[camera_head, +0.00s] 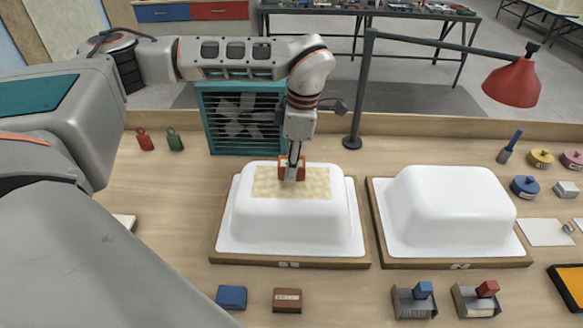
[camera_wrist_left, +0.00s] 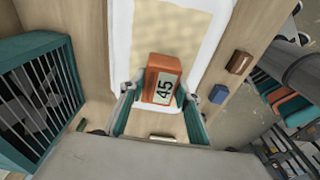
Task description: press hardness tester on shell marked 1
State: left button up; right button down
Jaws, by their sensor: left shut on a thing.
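My left gripper (camera_head: 292,163) is shut on an orange hardness tester (camera_head: 301,170), upright over the tan patch (camera_head: 315,186) on top of the left white shell (camera_head: 248,225). The tester is at or very near the patch; I cannot tell whether it touches. The small labels on the board fronts are too blurred to read. My right gripper is not in view.
A teal fan box (camera_head: 240,140) stands behind the left shell. A red lamp (camera_head: 513,82) leans over the back right. Blue (camera_head: 231,297) and brown (camera_head: 287,300) blocks lie in front. Two block holders (camera_head: 414,302) stand at front right.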

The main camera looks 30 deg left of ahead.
pick_arm(q)
jog(key=shift+r, duration=2.55)
jog(key=shift+d, duration=0.1)
